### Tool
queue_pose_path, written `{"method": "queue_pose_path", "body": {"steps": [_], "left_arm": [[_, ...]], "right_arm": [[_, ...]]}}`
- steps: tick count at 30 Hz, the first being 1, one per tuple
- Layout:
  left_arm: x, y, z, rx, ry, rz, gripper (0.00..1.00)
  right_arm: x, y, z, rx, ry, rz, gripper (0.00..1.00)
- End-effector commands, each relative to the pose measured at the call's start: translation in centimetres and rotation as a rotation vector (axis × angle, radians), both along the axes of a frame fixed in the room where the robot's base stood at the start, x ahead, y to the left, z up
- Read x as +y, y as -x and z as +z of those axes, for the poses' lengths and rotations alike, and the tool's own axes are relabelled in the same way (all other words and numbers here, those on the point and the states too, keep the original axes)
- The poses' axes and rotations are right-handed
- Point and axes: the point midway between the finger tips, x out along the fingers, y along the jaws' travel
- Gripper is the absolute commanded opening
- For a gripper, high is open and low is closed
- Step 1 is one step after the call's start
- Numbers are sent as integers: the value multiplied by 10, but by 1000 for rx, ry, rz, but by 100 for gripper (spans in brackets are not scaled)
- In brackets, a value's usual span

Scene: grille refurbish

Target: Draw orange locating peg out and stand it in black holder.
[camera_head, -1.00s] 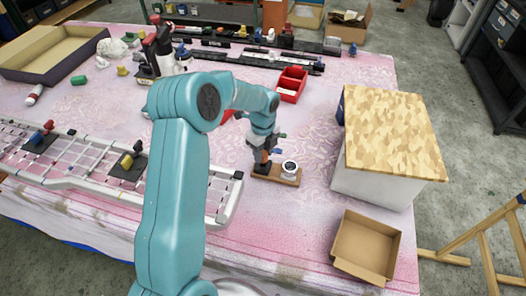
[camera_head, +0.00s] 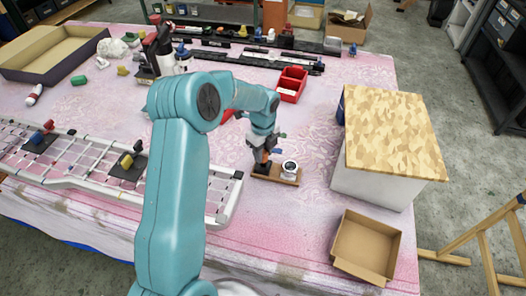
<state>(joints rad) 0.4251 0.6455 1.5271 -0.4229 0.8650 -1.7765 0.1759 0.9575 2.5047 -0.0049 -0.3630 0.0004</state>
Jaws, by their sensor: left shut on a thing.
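My left gripper (camera_head: 261,149) reaches over a small wooden board on the table and is shut on the orange locating peg (camera_head: 261,157). Only a small orange patch of the peg shows below the jaws. The black holder (camera_head: 262,168) is on the left part of the board, directly under the peg. At this size I cannot tell whether the peg's lower end is inside the holder or just above it. My right gripper is out of view.
A white round fitting (camera_head: 289,169) stands on the wooden board (camera_head: 275,177), right of the holder. A white grille (camera_head: 80,165) lies left. A camouflage-topped box (camera_head: 390,135) stands right, with an open carton (camera_head: 366,247) in front. A red bin (camera_head: 291,84) stands behind.

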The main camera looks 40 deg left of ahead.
Motion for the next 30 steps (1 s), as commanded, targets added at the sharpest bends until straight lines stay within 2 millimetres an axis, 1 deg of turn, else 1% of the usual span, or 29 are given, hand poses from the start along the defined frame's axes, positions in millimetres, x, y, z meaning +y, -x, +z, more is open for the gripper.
{"method": "queue_pose_path", "body": {"steps": [30], "left_arm": [[0, 0, -23, 0, 0, 0, 0]], "right_arm": [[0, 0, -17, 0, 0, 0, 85]]}}
